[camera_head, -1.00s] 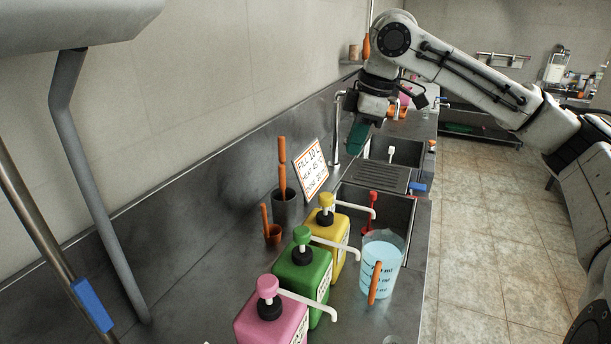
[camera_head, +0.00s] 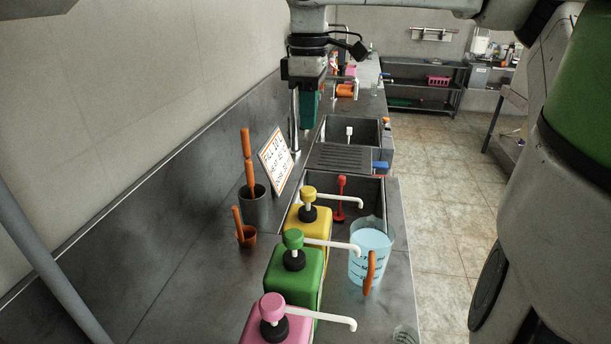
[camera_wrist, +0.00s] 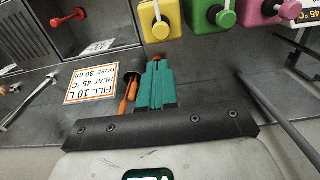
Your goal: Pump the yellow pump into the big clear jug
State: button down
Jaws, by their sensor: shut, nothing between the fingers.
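The yellow pump bottle (camera_head: 308,222) stands on the steel counter behind the green one, its yellow knob (camera_head: 308,194) up and its white spout pointing right. In the wrist view the yellow pump (camera_wrist: 158,20) is at the top middle. The big clear jug (camera_head: 370,252) stands right of the bottles, holding light blue liquid, with an orange handle toward me. The yellow spout's tip is near the jug's far side; I cannot tell if it is over the rim. My gripper (camera_head: 308,122) has teal fingers, shut and empty, pointing down above the counter beyond the yellow pump. The fingers also show in the wrist view (camera_wrist: 156,82).
The green pump bottle (camera_head: 294,270) and pink pump bottle (camera_head: 274,318) stand nearer me. A sign (camera_head: 275,160) and a grey cup (camera_head: 255,208) with orange-handled tools stand by the wall. Sinks lie right of them, one with a red tool (camera_head: 341,196).

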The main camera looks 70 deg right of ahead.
aim_at(308, 189)
notch_tip(308, 189, down, 14)
dwell(0.6)
jog(key=shift+s+f, duration=0.1)
jog(key=shift+f, duration=1.3)
